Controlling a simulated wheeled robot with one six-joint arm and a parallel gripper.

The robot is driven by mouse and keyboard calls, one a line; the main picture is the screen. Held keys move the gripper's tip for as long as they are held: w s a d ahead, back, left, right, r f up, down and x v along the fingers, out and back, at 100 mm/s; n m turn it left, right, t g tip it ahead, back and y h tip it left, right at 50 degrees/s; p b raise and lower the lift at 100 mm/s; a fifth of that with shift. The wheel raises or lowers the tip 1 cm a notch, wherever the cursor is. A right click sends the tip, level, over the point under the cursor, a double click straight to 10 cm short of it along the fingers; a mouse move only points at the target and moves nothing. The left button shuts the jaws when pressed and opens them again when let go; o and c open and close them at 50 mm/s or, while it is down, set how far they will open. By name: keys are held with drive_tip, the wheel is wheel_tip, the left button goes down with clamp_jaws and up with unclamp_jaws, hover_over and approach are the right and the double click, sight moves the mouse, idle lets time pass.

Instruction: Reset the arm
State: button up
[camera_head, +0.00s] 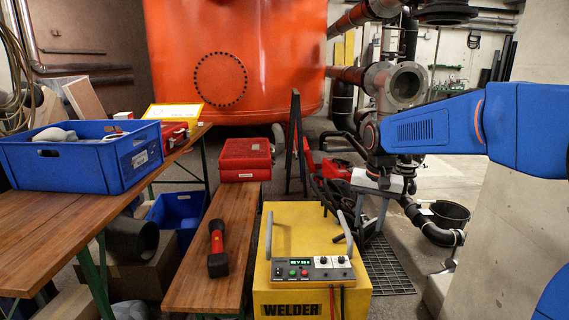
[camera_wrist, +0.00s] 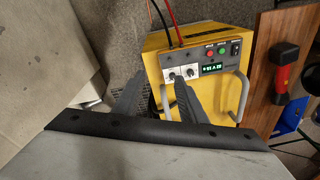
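My blue arm (camera_head: 430,130) reaches in from the right edge in the head view. Its wrist is bent so that my gripper (camera_head: 368,226) points down, beside the right rear of the yellow welder (camera_head: 285,228). In the wrist view, my gripper (camera_wrist: 158,80) shows two dark fingers spread apart with nothing held between them. The yellow welder (camera_wrist: 205,52) with its knobs and green display lies beyond the fingertips. The fingers overlap part of its front in that view. I cannot tell how far the tips are from it.
A wooden bench (camera_head: 212,270) bears a red-and-black flashlight (camera_head: 217,250) and red cases (camera_head: 245,158). A blue crate (camera_head: 80,160) stands on the left table. An orange tank (camera_head: 235,55) and pipes with an open flange (camera_head: 406,85) stand behind. A concrete wall (camera_head: 500,240) is close on the right.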

drive_tip(key=s+d+f+n+t, duration=0.1)
drive_tip(key=s+d+f+n, duration=0.1)
drive_tip(key=s, duration=1.3)
drive_tip(key=s+d+f+n+t, duration=0.2)
drive_tip(key=s, duration=1.4)
drive_tip(key=shift+d+f, duration=0.15)
drive_tip(key=shift+f, duration=0.25)
drive_tip(key=shift+c, duration=0.7)
